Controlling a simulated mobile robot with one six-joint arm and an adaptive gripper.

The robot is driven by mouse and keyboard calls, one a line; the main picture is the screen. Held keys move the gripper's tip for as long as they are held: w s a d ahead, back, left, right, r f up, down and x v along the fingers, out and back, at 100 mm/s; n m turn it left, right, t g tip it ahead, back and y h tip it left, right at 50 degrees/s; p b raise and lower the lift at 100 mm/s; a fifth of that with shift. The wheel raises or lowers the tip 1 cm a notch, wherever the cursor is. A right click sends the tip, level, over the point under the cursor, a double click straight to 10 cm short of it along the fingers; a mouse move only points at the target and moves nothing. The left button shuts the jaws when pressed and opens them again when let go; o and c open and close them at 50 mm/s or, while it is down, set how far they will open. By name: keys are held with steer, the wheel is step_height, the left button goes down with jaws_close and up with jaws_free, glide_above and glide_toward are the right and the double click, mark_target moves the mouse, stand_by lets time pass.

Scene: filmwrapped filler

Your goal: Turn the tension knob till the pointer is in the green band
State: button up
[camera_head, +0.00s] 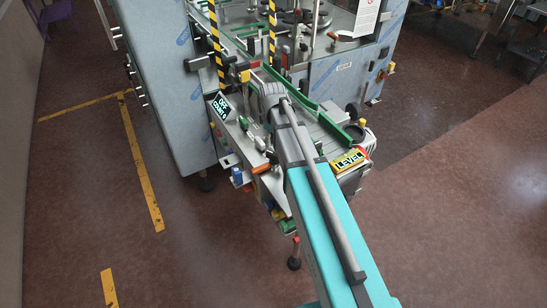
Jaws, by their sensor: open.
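I cannot pick out the tension knob, its pointer or the green band for certain; the parts on the machine are too small to tell. A black round part (354,132) stands at the right side of the filler's near end, just above a yellow and black "LEVEL" sign (349,160). My teal and grey arm (322,215) reaches from the lower right up to the machine and covers part of its near end. My gripper does not show clearly; the arm's far end and the machine parts hide that spot.
The film-wrapped filler cabinet (180,75) fills the upper middle. Green guide rails (300,97), yellow-black striped posts (216,35) and a small black sign (222,106) stand near the arm's far end. The brown floor (75,200) is open at left and right, with yellow floor tape (140,160) at left.

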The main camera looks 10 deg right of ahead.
mark_target(273, 152)
steer(key=shift+f+b, duration=3.65)
steer(key=shift+f, duration=0.25)
steer(key=shift+d, duration=0.1)
jaws_close()
